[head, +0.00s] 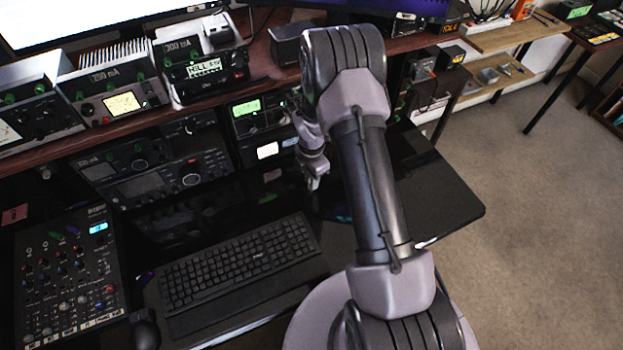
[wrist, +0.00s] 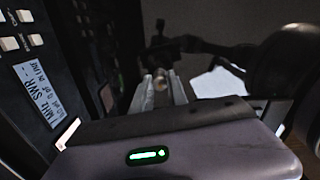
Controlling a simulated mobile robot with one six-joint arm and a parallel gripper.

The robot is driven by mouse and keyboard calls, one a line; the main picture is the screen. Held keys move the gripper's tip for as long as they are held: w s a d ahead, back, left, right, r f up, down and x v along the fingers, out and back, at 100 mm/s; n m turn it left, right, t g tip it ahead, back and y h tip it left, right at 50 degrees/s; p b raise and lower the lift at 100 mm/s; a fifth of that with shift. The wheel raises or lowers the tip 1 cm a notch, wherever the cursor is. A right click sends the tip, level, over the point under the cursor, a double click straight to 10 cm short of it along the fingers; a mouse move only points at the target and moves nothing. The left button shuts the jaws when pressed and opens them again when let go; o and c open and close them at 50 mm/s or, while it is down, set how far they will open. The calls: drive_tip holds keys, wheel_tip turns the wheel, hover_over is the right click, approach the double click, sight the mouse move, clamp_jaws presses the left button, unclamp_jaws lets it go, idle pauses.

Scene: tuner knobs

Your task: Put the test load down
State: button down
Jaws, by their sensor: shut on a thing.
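In the wrist view, my gripper (wrist: 162,88) has its two pale fingers close together. A small tan, rounded piece (wrist: 160,80) sits between them, and they are shut on it. I take this to be part of the test load; its full shape is hard to make out in the dark picture. In the head view, my gripper (head: 314,182) points down over the black desk, beside the lower radio units. The held thing cannot be made out there. Whether it touches the desk I cannot tell.
A black keyboard (head: 240,262) and a mixer panel (head: 68,275) lie on the desk. Radio units with a green display (head: 247,108) stand close to the gripper's left. The shelf (head: 262,72) above carries meters. Bare black desktop (head: 445,190) lies to the right of my arm.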

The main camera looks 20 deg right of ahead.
drive_tip(key=c, duration=1.3)
unclamp_jaws()
drive_tip(key=shift+f, duration=0.1)
drive_tip(key=s+a+r+m+t+p, duration=0.1)
drive_tip(key=a+r+m, duration=0.15)
drive_tip(key=r, duration=0.75)
drive_tip(key=s+a+r+m+p, duration=0.1)
drive_tip(key=s+r+m+p, duration=0.15)
drive_tip(key=r, duration=0.75)
drive_tip(key=s+a+r+m+t+p, duration=0.15)
drive_tip(key=r+m, duration=0.25)
drive_tip(key=r, duration=0.7)
drive_tip(key=s+a+r+m+t+y, duration=0.1)
drive_tip(key=s+a+r+m, duration=0.3)
drive_tip(key=s+m, duration=0.3)
drive_tip(key=s+a+r+m+t+y, duration=0.1)
drive_tip(key=s+a+r+m+t, duration=0.1)
drive_tip(key=s+a+r+m, duration=0.2)
drive_tip(key=s+r+m+b, duration=0.1)
drive_tip(key=s+r+m, duration=0.2)
drive_tip(key=s, duration=0.5)
drive_tip(key=shift+a+r+m, duration=0.15)
drive_tip(key=shift+a+m, duration=0.25)
drive_tip(key=shift+m, duration=0.2)
